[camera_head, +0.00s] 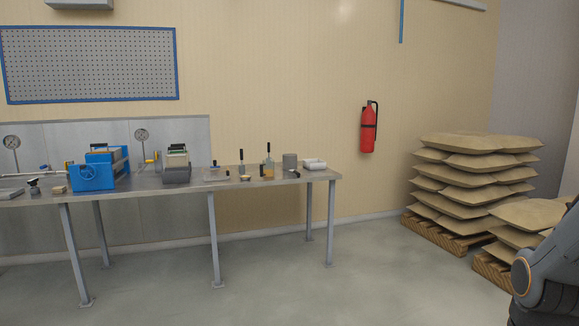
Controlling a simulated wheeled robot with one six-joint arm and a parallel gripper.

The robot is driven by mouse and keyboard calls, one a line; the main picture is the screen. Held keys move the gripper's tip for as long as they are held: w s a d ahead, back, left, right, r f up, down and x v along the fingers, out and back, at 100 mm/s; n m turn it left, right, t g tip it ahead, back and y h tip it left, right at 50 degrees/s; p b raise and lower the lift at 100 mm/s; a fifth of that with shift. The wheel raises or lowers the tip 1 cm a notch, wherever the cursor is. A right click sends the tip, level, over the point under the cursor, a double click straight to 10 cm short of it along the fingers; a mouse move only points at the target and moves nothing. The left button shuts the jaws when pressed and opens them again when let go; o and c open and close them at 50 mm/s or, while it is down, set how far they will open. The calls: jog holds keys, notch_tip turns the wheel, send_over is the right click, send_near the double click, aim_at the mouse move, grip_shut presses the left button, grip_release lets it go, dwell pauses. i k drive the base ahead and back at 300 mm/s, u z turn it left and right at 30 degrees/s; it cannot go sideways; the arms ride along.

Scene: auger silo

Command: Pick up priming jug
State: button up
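No object is plainly readable as the priming jug at this size. Two small vessels stand near the right end of the metal bench (225,183). One is an amber container (268,172) with a dark upright handle above it. The other is a grey cylinder (289,162) just to its right. I cannot tell which of them, if either, is the jug. My gripper is out of view; only part of my arm shows at the lower right edge, far from the bench.
The bench also holds a blue machine (92,172), a grey motor-like unit (176,167), small tools and white rolls (314,164). Stacked sacks (470,185) on pallets stand at right. A red extinguisher (368,130) hangs on the wall. The floor before the bench is clear.

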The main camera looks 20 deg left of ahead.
aim_at(267, 169)
jog(key=u, duration=0.15)
jog(key=i, duration=0.2)
jog(key=u, duration=1)
jog(key=i, duration=1.45)
jog(key=u, duration=0.9)
jog(key=i, duration=1.95)
jog(key=z, duration=0.8)
jog(key=i, duration=1.5)
jog(key=z, duration=1.3)
jog(key=i, duration=0.2)
jog(key=u, duration=0.05)
